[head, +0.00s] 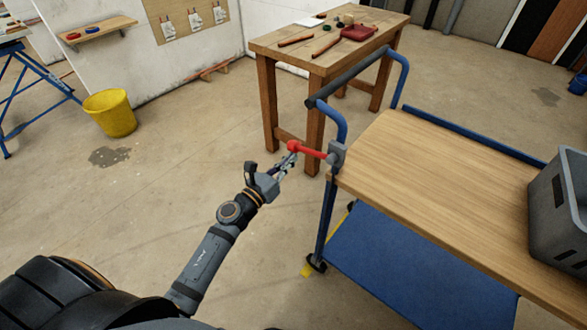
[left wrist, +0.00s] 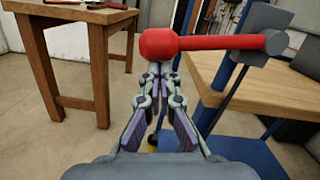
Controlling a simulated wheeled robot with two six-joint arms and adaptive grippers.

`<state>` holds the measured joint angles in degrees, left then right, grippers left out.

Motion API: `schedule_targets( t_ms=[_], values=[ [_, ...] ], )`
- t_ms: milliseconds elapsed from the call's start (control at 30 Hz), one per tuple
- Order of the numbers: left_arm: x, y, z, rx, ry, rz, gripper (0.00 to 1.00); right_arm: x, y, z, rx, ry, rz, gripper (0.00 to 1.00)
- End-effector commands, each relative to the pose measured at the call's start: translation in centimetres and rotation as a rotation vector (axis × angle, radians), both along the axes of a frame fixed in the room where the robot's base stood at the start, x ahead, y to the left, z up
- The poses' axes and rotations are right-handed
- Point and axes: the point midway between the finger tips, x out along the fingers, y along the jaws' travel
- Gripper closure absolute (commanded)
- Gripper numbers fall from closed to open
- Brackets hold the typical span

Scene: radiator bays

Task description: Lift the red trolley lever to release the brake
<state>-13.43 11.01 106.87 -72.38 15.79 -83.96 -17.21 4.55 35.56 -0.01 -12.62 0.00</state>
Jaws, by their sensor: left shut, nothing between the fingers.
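The red lever (head: 307,149) sticks out to the left from a grey bracket (head: 337,156) on the blue-framed trolley's corner post. It lies close to level, with a thick round knob at its free end. My left gripper (head: 288,164) is shut and empty, just below and beside the knob. In the left wrist view the lever (left wrist: 210,43) crosses above the closed fingertips (left wrist: 155,68), near the knob end. I cannot tell whether the fingertips touch it. The trolley (head: 430,165) has a wooden top and a blue lower shelf. My right gripper is not in view.
A wooden workbench (head: 285,47) with tools stands behind the trolley handle (head: 345,78). A grey crate (head: 560,205) sits on the trolley's right side. A yellow bucket (head: 109,113) stands at the far left.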

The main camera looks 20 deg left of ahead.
Motion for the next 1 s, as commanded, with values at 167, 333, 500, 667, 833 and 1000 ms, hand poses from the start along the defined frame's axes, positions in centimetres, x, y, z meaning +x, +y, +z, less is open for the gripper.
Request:
schedule_targets(
  t_ms=[167,333,500,667,833,1000],
  values=[
    [0.3,0.7,2.2,0.151,-0.057,-0.001,1.00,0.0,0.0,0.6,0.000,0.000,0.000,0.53],
    [0.4,1.2,4.2,0.295,-0.109,-0.001,1.00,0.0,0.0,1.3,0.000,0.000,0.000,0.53],
    [0.5,1.3,5.9,0.419,-0.155,0.000,1.00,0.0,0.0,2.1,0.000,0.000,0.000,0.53],
    [0.5,1.3,7.1,0.512,-0.187,0.000,1.00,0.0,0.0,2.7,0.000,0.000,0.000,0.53],
    [0.4,1.2,7.9,0.580,-0.213,-0.001,1.00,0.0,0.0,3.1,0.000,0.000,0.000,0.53],
    [0.4,1.1,8.3,0.618,-0.225,-0.001,1.00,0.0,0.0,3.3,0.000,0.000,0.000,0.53]
  ],
)
